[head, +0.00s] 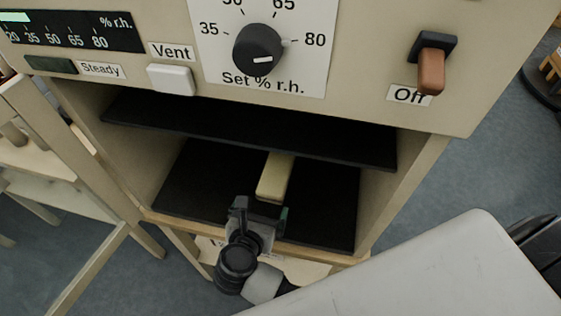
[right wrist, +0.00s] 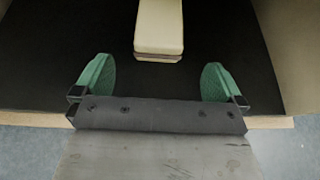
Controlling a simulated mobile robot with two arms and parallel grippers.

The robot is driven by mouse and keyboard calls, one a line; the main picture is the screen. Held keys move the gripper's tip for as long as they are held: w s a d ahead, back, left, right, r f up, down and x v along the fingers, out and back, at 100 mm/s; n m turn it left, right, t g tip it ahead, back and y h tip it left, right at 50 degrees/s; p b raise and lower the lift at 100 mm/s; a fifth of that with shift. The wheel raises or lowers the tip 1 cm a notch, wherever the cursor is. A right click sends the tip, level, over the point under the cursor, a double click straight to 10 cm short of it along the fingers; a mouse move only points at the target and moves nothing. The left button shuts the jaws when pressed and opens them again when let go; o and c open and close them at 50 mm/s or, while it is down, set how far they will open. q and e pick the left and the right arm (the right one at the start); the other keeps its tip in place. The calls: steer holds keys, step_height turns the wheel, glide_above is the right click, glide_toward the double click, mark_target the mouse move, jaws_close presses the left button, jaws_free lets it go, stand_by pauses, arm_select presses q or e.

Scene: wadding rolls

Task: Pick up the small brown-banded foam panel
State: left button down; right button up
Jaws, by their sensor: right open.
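A small cream foam panel (head: 273,178) lies on the black lower shelf (head: 328,206) inside the cabinet. In the right wrist view the panel (right wrist: 158,28) shows a thin brown band near its front end. My right gripper (head: 260,212) is at the front edge of the lower shelf, just in front of the panel. Its green fingers (right wrist: 157,82) are spread wide and empty, with the panel's near end ahead of the gap between them and apart from both. The panel's far end is hidden under the upper shelf. My left gripper is not in view.
A black upper shelf (head: 250,130) lies above the panel. Cabinet side walls (head: 390,195) bound the space left and right. The front panel above carries a dial (head: 257,49), a white Vent button (head: 171,79) and a brown switch (head: 431,70). Bare shelf lies on both sides of the foam panel.

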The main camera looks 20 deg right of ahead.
mark_target(268, 195)
steer(key=x, duration=0.3)
steer(key=shift+w+d+f+p, duration=0.1)
steer(key=shift+w+d+p, duration=0.1)
steer(key=shift+w+p, duration=0.15)
steer(key=p+x, duration=0.1)
steer(key=x, duration=0.4)
steer(key=shift+f+p, duration=0.35)
steer(key=shift+f, duration=0.05)
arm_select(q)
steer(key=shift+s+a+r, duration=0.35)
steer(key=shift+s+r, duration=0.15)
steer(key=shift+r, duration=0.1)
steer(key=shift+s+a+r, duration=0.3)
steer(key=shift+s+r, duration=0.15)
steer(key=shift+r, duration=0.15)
arm_select(e)
steer(key=c, duration=0.9)
steer(key=shift+o, duration=0.2)
